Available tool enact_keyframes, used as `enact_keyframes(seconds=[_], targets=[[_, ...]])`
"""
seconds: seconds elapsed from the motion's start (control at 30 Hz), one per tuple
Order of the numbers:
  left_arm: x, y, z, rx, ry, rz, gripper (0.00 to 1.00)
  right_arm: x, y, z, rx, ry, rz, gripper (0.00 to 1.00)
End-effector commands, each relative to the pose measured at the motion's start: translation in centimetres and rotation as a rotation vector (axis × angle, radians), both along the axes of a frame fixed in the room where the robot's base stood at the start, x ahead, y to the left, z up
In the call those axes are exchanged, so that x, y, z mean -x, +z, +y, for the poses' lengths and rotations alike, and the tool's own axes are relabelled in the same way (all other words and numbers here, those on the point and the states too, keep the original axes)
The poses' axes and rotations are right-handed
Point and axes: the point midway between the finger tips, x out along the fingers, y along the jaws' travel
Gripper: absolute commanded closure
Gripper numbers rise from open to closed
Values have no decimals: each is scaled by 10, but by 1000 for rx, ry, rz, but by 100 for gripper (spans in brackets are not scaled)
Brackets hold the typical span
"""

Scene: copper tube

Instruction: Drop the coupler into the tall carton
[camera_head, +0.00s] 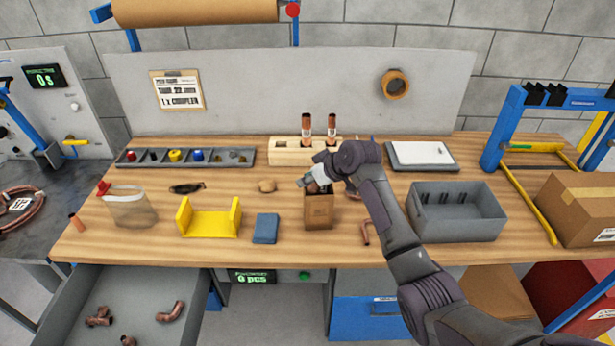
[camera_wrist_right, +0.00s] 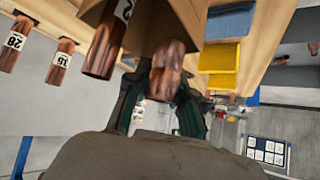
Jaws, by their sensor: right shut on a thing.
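The tall carton (camera_head: 319,213) is a small upright brown box near the middle of the workbench. My right gripper (camera_head: 313,184) is directly at its top opening in the head view. In the right wrist view the gripper (camera_wrist_right: 160,95) is shut on the coupler, a short copper piece (camera_wrist_right: 167,72) between the dark fingertips. The brown carton walls (camera_wrist_right: 188,14) show just beyond it there. I cannot tell whether the coupler is inside the rim or just above it. My left gripper is not in view.
Labelled copper tubes (camera_head: 306,126) stand in a wooden block (camera_head: 288,154) behind the carton. A blue pad (camera_head: 265,229) and yellow holder (camera_head: 209,219) lie left. A copper elbow (camera_head: 365,233) and grey bin (camera_head: 457,213) are right. An open drawer (camera_head: 190,277) holds copper fittings.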

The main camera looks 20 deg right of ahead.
Motion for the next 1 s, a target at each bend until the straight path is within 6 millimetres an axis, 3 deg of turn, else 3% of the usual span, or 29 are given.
enact_keyframes(seconds=[0.27, 0.3, 0.43, 0.8, 1.0], targets=[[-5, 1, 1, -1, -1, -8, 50, 0, -1, 0, -1, 0, -1, 100], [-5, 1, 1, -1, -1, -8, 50, 0, -1, 0, -1, 0, -1, 70], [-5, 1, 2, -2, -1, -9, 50, 0, -1, 0, -1, 0, -1, 48], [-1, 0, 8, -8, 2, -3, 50, 2, 1, -2, 1, 0, -1, 47], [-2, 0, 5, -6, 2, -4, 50, 18, 20, -12, 3, 0, -4, 47]])
